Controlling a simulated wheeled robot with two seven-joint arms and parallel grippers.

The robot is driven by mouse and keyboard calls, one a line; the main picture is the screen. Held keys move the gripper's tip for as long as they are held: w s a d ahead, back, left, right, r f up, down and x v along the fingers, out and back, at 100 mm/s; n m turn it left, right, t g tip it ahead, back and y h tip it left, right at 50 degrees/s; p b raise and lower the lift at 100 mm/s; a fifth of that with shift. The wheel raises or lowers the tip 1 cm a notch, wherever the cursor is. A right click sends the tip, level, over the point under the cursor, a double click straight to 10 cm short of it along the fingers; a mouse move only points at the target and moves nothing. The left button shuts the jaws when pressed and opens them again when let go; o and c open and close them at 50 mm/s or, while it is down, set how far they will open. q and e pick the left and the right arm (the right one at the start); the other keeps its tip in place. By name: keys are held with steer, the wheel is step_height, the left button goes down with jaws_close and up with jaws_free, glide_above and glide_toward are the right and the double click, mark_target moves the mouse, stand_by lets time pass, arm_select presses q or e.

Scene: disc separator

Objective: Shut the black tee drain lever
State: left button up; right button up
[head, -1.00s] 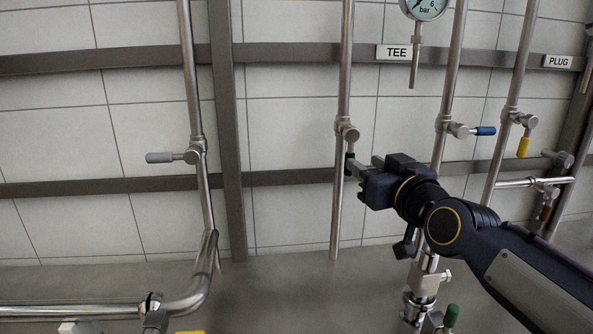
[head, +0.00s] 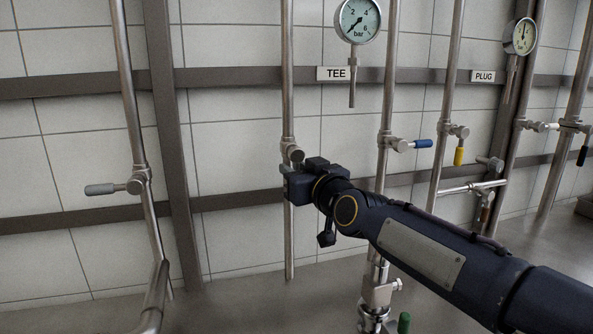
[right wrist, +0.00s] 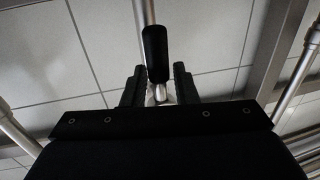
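The black tee drain lever (right wrist: 155,52) shows in the right wrist view, its black grip pointing up the picture from a metal stem. My right gripper (right wrist: 158,88) has its two dark fingers apart, one on each side of the lever's stem, with small gaps visible. In the head view my right gripper (head: 289,185) is at the pipe just below the metal valve body (head: 292,153) and hides the lever. Whether a finger touches the lever cannot be told. My left gripper is not in view.
A TEE label (head: 333,73) and a gauge (head: 358,20) are right of the pipe. Blue (head: 423,143) and yellow (head: 459,156) levers are farther right. A grey lever (head: 100,190) is on the left pipe. Tiled wall lies behind.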

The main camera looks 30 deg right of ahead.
jaws_close()
steer(key=shift+w+a+r+m+t+h+b, duration=0.25)
steer(key=shift+a+r+m+h, duration=0.35)
steer(key=shift+m, duration=2.75)
steer(key=shift+a+r+m+t+h+b, duration=0.4)
steer(key=shift+m+h, duration=0.4)
steer(key=shift+m, duration=2.6)
steer(key=shift+w+a+r+m+t+h+b, duration=0.2)
steer(key=shift+a+r+m+h, duration=0.45)
steer(key=shift+m, duration=2.7)
steer(key=shift+d+f, duration=0.1)
steer(key=shift+o, duration=1.7)
jaws_free()
steer(key=shift+s, duration=0.1)
